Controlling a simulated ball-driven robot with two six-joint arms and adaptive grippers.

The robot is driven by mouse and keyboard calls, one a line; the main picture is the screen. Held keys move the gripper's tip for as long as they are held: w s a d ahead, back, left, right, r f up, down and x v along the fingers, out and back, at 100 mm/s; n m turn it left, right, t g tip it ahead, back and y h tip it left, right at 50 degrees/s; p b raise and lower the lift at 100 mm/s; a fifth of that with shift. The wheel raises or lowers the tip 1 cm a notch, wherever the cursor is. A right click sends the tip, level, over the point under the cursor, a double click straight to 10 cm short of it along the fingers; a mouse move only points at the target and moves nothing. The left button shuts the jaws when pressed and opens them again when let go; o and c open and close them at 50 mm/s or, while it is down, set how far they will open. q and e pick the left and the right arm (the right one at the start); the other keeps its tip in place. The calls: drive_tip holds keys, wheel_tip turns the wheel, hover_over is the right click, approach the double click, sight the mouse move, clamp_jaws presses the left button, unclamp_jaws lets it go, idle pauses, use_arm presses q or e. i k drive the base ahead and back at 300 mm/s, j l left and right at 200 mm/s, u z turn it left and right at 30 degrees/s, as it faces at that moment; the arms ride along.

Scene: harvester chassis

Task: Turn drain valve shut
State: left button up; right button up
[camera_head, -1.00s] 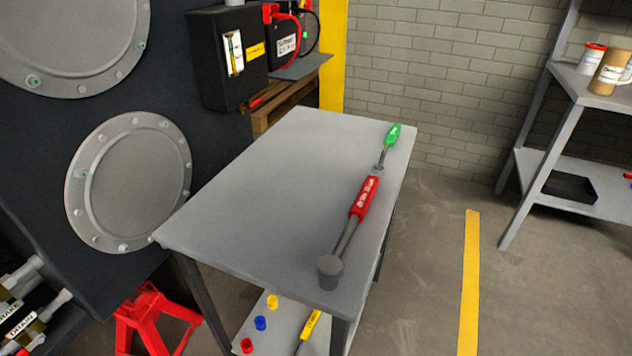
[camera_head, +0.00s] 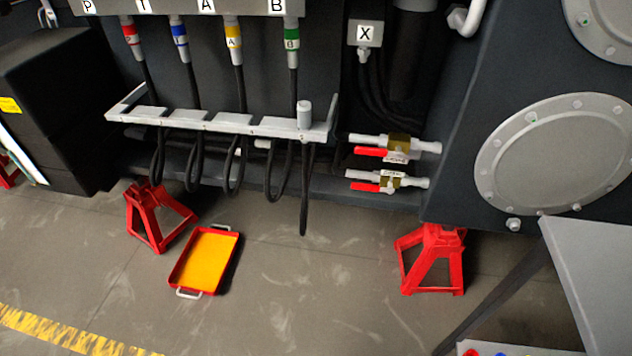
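Two valves with red lever handles sit low on the dark chassis, right of centre. Each carries a small white tag whose lettering is too small to read here, so I cannot tell from this view which is the drain valve. Neither of my grippers is in view.
Red jack stands stand on the floor at the left (camera_head: 152,215) and right (camera_head: 432,260). A red tray with a yellow inside (camera_head: 238,238) lies between them. Hoses hang from a grey bracket (camera_head: 225,122). A grey table (camera_head: 600,270) is at the right edge.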

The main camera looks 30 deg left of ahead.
sight(357, 186)
drive_tip(key=u, duration=0.45)
drive_tip(key=i+j+z, duration=0.25)
drive_tip(key=j, duration=0.25)
drive_tip(key=i+j+z, duration=0.1)
drive_tip(key=j+z, duration=0.2)
drive_tip(key=j, duration=0.25)
drive_tip(key=i+j+z, duration=0.1)
drive_tip(key=j+z, duration=0.15)
drive_tip(key=j, duration=0.35)
drive_tip(key=j+z, duration=0.3)
drive_tip(key=j, duration=0.3)
